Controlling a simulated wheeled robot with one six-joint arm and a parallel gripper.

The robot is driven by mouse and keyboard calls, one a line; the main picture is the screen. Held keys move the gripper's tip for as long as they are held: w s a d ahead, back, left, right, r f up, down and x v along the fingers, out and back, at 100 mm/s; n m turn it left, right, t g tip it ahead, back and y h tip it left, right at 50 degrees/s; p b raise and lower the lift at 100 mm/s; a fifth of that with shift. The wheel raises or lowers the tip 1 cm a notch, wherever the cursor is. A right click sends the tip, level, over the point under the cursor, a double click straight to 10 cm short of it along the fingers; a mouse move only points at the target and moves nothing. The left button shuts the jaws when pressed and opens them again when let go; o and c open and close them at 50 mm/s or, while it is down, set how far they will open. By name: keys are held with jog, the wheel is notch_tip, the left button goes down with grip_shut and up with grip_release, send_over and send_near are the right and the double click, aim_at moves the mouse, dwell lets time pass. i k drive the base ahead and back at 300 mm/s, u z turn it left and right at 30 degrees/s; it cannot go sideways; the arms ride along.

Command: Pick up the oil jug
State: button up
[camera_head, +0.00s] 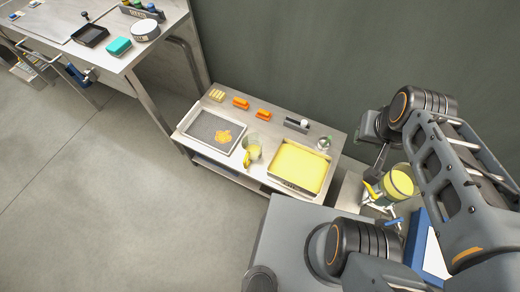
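A clear jug with yellow contents (252,148) stands on the low metal table, between a mesh tray and a yellow-filled tray. A second clear vessel with yellow contents (400,183) shows at the right, beside my arm and partly hidden by it. I cannot tell which of the two is the oil jug. My gripper (381,158) hangs from the folded arm at the right, above and left of the second vessel and well right of the jug on the table. Its fingers are small and dark, and I cannot tell whether they are open or touch anything.
The low metal table (206,119) also bears the mesh tray (196,127) with orange bits, the yellow-filled tray (300,165), orange blocks (241,102) and a small dark holder (297,125). A wall rises behind it. A steel counter (60,22) stands upper left.

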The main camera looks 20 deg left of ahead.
aim_at(252, 144)
jog(key=u, duration=0.25)
jog(key=k, duration=0.3)
jog(key=u, duration=0.95)
jog(key=k, duration=1.05)
jog(key=u, duration=1.65)
jog(key=i, duration=2.2)
jog(key=z, duration=1.1)
jog(key=i, duration=0.8)
jog(key=z, duration=0.9)
